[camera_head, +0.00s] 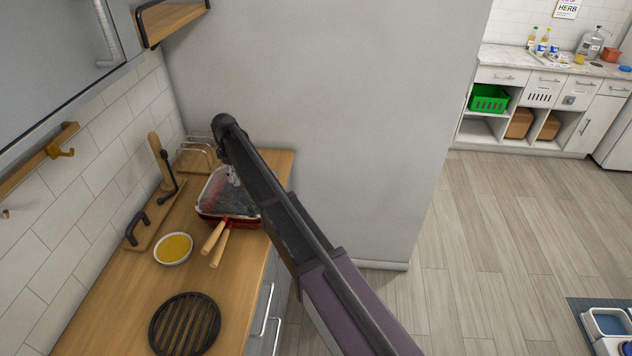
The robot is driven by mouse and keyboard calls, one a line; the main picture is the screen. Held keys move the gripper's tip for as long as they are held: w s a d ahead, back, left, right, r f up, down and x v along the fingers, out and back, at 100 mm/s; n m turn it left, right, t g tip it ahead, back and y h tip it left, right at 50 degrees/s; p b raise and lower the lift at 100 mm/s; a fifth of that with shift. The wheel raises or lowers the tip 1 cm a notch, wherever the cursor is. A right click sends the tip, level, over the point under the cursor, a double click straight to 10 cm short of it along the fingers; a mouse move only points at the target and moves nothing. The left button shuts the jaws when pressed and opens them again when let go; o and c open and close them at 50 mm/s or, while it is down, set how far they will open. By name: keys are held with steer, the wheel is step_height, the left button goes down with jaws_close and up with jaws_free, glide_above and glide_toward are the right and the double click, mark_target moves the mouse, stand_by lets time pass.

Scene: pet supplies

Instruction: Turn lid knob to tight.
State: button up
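I cannot make out a lid knob anywhere in the head view. A shallow container with a blue inside (608,322) sits on a dark mat (581,307) at the lower right edge, cut off by the frame. No knob shows on its visible part. My dark arm reaches from the bottom centre up over the left counter and bends at its far top end. I cannot make out my gripper or its fingers there.
The wooden counter (130,315) holds a red-rimmed pan (212,208), a yellow-filled bowl (173,248), a black round grate (184,325) and a wire rack (200,146). A grey wall stands behind. Open floor (500,240) lies right; a green crate (488,98) is shelved far back.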

steer(key=shift+r+p, duration=6.1)
steer(key=shift+r, duration=0.35)
steer(key=s+d+f+b, duration=0.2)
steer(key=s+d, duration=0.1)
steer(key=d, duration=0.6)
steer(key=s+d+f+b, duration=0.3)
steer(key=d, duration=0.6)
steer(key=s+d+f+b, duration=0.3)
steer(key=s+d, duration=0.1)
steer(key=d, duration=0.5)
steer(key=shift+d, duration=0.3)
steer(key=shift+f, duration=0.1)
steer(key=m+t+y+p, duration=0.2)
steer(key=m+t+p, duration=0.25)
steer(key=m, duration=0.45)
glide_toward(235, 176)
steer(key=s+d+v, duration=0.1)
steer(key=v, duration=0.4)
steer(key=shift+w+a+f+g+p, duration=0.1)
steer(key=shift+w+f+g+p, duration=0.15)
steer(key=shift+p, duration=0.15)
steer(key=shift+f, duration=0.2)
